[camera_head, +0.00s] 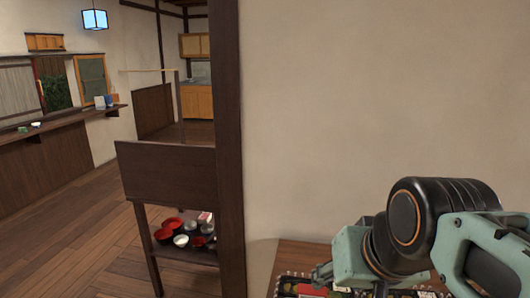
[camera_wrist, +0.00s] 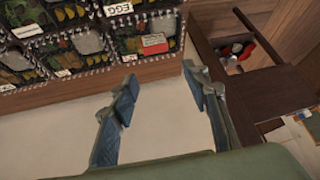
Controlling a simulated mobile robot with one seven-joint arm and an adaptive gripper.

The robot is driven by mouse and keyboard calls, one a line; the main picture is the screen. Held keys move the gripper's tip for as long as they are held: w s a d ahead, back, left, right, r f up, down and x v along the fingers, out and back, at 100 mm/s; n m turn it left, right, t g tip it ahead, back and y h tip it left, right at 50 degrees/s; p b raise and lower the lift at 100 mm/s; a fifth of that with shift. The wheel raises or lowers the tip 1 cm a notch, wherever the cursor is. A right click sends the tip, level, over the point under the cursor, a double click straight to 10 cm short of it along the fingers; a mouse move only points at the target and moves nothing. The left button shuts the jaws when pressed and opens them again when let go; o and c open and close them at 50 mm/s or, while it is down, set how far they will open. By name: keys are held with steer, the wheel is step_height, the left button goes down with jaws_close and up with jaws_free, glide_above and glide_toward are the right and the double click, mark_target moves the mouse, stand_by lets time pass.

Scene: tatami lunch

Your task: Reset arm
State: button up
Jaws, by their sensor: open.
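My arm (camera_head: 425,235) comes in from the right in the head view, bent over a wooden table (camera_head: 292,256) against the wall. My gripper (camera_wrist: 160,75) shows in the wrist view with its two fingers well apart and nothing between them. Its fingertips appear near the edge of a surface with packed black food trays (camera_wrist: 115,45). A small red box (camera_wrist: 154,43) lies on one of the trays. In the head view the gripper is only partly visible, and my arm hides much of the table.
A dark wooden post (camera_head: 228,150) stands left of the table. A shelf unit (camera_head: 165,165) beside it holds several red, black and pale bowls (camera_head: 180,240). Open plank floor (camera_head: 85,255) lies at the left, with a wall counter (camera_head: 60,125) beyond.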

steer(key=s+f+g, duration=0.1)
steer(key=s+f, duration=0.2)
steer(key=s, duration=0.1)
step_height(320, 180, up, 15)
steer(key=p, duration=1.5)
steer(key=shift+d+h, duration=0.25)
steer(key=shift+h, duration=0.05)
